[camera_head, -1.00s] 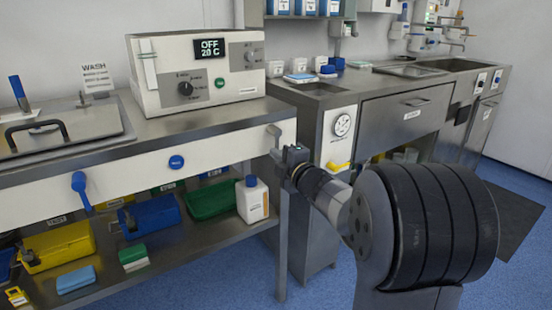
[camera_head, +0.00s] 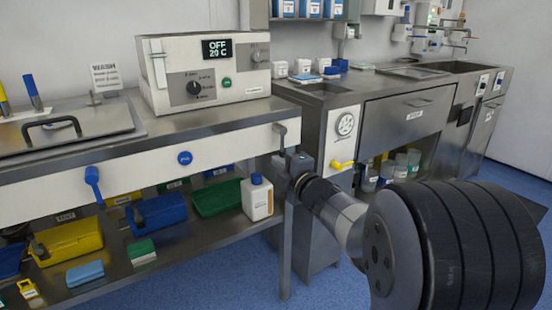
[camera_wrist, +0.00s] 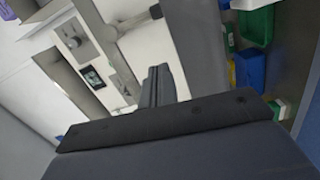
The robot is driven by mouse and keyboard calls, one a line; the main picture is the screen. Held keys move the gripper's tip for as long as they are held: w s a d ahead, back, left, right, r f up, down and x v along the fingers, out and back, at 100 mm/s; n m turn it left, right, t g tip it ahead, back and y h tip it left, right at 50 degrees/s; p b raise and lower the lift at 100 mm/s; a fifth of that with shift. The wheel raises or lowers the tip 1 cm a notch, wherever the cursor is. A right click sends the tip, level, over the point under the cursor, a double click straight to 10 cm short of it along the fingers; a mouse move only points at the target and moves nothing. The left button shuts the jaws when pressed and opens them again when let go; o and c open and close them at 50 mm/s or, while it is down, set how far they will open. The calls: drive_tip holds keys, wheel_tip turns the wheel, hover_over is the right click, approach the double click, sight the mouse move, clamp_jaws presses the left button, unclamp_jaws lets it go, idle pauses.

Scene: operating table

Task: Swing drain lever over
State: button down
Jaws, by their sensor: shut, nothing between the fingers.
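A grey lever (camera_head: 280,131) is at the right end of the wash bench's white front panel and hangs down. It also shows near the top of the wrist view (camera_wrist: 135,22). A blue lever (camera_head: 93,182) hangs down near the panel's left side. No drain label is readable on either. My gripper (camera_head: 297,162) is close to the grey lever in the head view; contact cannot be told. In the wrist view my gripper (camera_wrist: 158,72) has its fingers together, empty, pointing toward the white panel. My wrist partly hides the area below the grey lever.
The wash unit (camera_head: 205,75) reads OFF on the bench. Yellow, blue and green bins and a white bottle (camera_head: 257,197) fill the shelf below. A steel cabinet with a yellow handle (camera_head: 342,165) stands to the right. Blue floor is open in front.

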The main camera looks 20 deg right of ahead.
drive_tip(key=p+v, duration=0.1)
drive_tip(key=v, duration=0.5)
drive_tip(key=shift+s+r, duration=0.1)
